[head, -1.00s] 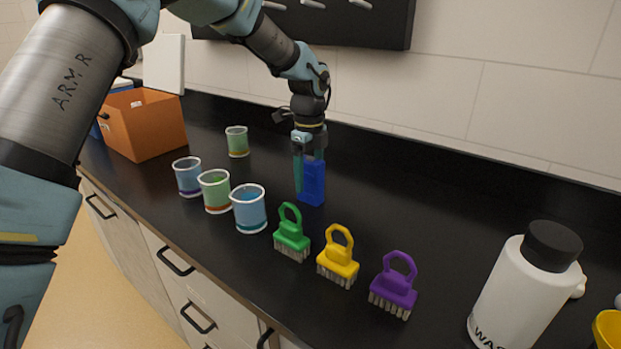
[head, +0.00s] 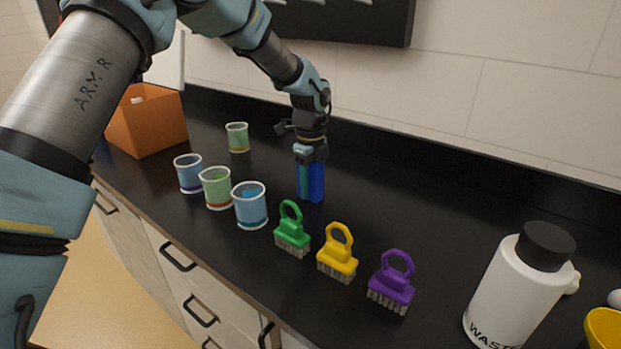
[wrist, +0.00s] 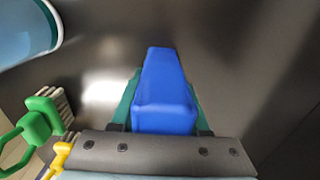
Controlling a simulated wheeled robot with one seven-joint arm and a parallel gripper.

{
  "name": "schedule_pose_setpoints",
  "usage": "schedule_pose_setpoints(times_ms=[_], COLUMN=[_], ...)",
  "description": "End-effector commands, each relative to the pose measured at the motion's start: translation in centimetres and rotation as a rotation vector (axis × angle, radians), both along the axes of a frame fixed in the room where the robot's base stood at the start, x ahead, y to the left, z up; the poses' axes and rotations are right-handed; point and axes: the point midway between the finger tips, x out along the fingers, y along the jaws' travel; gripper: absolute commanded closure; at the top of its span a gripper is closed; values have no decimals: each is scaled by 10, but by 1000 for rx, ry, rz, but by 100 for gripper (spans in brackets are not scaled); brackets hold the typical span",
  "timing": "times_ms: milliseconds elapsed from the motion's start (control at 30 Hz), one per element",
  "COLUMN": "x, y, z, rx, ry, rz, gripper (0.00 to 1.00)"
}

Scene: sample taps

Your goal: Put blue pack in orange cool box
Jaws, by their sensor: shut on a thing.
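The blue pack (head: 317,182) stands upright on the black counter, behind the row of brushes. My gripper (head: 304,180) points down over it and is shut on it, with a teal finger showing along its side. In the wrist view the blue pack (wrist: 165,90) lies between the two teal fingers of my gripper (wrist: 160,100). The pack's lower end is at or very close to the counter; I cannot tell if it touches. The orange cool box (head: 148,122) stands at the far left of the counter, partly behind my arm, with its top open.
Several beakers (head: 250,206) stand between the pack and the cool box, one green beaker (head: 238,138) farther back. Green (head: 292,230), yellow (head: 338,254) and purple (head: 392,284) brushes stand in front. A white waste bottle (head: 518,290) is at right. The counter behind the pack is clear.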

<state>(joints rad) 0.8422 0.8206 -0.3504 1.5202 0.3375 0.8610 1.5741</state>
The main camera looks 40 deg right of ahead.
Motion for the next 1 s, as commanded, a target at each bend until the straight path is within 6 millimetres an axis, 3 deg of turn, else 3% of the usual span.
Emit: schedule_pose_setpoints(times_ms=[33,233,733,1000], x=[0,0,1,1], y=[0,0,-1,-1], z=[0,0,5,50], rx=[0,0,-3,-7], ry=[0,0,-2,-3], rz=[0,0,0,2], gripper=[77,100,100,100])
